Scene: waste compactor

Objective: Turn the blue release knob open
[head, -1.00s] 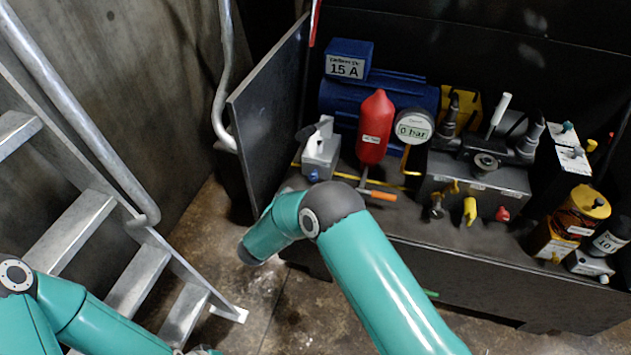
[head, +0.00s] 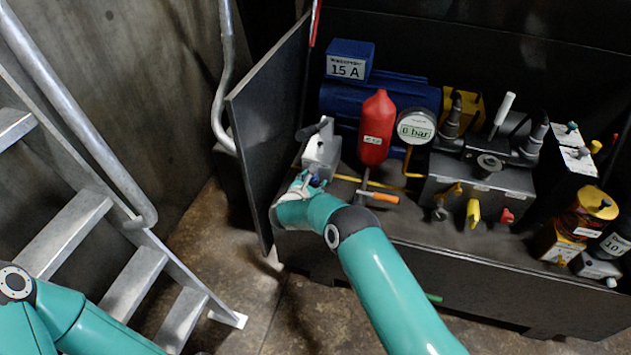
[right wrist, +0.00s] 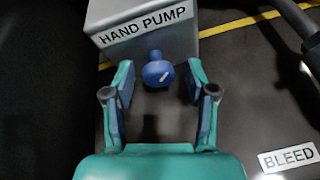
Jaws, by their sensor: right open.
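The blue release knob (right wrist: 158,73) sticks out from the front of the grey hand pump block (right wrist: 140,32), below its HAND PUMP label, in the right wrist view. It has a pale mark on its face. My right gripper (right wrist: 158,88) is open, with one finger on each side of the knob and a gap to both. In the head view the hand pump (head: 322,150) stands at the left end of the bench, and my right gripper (head: 306,182) is right in front of it, partly hidden by my wrist. My left gripper is out of view.
A red cylinder (head: 377,128) with an orange-handled valve (head: 380,197) stands right of the pump. A dark upright panel (head: 268,130) is close on the left. A BLEED label (right wrist: 288,158) lies at lower right in the right wrist view. Metal stairs (head: 100,240) stand far left.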

